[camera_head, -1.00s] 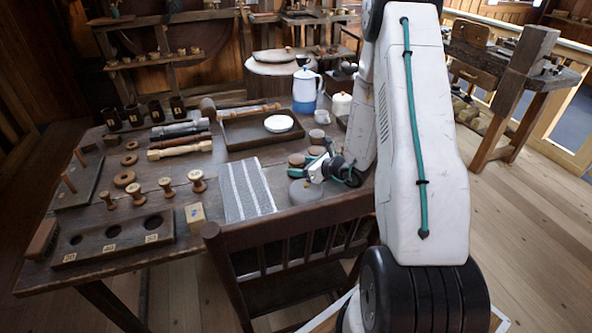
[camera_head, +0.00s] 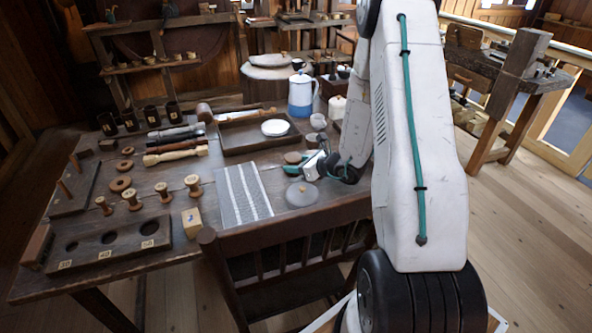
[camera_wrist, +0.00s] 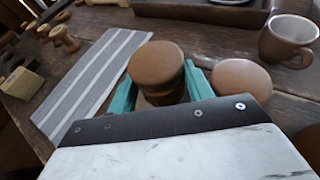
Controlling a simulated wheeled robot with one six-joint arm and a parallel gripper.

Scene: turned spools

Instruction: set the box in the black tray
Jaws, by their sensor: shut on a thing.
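The box is a round, lidded brown wooden one, small in the head view (camera_head: 293,157) and large in the wrist view (camera_wrist: 157,66). My gripper (camera_head: 297,165) is shut on it, with teal fingers at both sides in the wrist view (camera_wrist: 163,92). I cannot tell whether the box is clear of the table. The black tray (camera_head: 232,150) lies behind and to the left of my gripper, with a white dish (camera_head: 275,127) in its right part. The left part of the tray is bare. A strip of the tray shows at the top of the wrist view (camera_wrist: 215,14).
A second round wooden piece (camera_wrist: 240,78) and a mug (camera_wrist: 288,40) stand right of the held box. A grey disc (camera_head: 302,194) and a striped cloth (camera_head: 243,195) lie in front and left. A blue-and-white jug (camera_head: 302,97) stands behind the tray. A chair (camera_head: 290,240) stands at the near edge.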

